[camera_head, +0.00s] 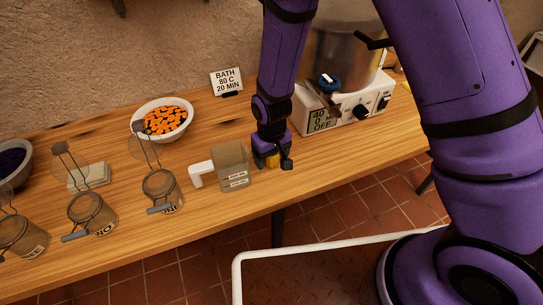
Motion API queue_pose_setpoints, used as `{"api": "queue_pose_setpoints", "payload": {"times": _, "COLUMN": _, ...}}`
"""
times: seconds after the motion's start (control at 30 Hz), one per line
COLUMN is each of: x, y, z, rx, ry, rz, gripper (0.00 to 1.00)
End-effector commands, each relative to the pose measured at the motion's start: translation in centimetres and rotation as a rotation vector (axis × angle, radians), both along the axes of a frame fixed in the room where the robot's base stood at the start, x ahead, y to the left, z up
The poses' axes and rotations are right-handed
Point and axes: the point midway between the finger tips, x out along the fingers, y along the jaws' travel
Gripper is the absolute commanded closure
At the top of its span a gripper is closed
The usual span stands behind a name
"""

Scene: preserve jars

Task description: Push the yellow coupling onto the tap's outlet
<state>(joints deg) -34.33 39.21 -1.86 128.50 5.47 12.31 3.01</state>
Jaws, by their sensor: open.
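The yellow coupling (271,162) shows as a small patch of yellow at the tip of my gripper (275,155), near the table's front edge. My gripper points down with its jaws open; its dark fingers hide most of the coupling. I cannot tell whether they touch it. The tap with a blue knob (329,83) sits on the front of the steel bath (340,50), up and to the right of my gripper. Its outlet is small and dark here, and I cannot make out its end.
A measuring jug with a white handle (236,165) stands close left of my gripper. Several clip-top jars (163,188) line the front left. A white bowl of orange pieces (161,136), a "BATH 80 C" sign (227,81) and a control box (345,113) stand on the wooden table (330,163).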

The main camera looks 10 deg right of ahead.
Motion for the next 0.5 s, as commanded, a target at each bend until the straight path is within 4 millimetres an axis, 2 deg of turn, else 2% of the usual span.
{"api": "queue_pose_setpoints", "payload": {"times": 0.1, "x": -0.02, "y": -0.01, "z": -0.63, "rx": 0.0, "ry": 0.001, "rz": -0.001, "gripper": 0.26}}
{"api": "queue_pose_setpoints", "payload": {"times": 0.33, "x": -0.01, "y": 0.01, "z": -0.67, "rx": 0.0, "ry": 0.0, "rz": -0.001, "gripper": 0.26}}
{"api": "queue_pose_setpoints", "payload": {"times": 0.37, "x": -0.01, "y": 0.01, "z": -0.67, "rx": 0.0, "ry": 0.0, "rz": -0.001, "gripper": 0.31}}
{"api": "queue_pose_setpoints", "payload": {"times": 0.5, "x": -0.01, "y": 0.01, "z": -0.67, "rx": 0.0, "ry": 0.0, "rz": -0.001, "gripper": 0.63}}
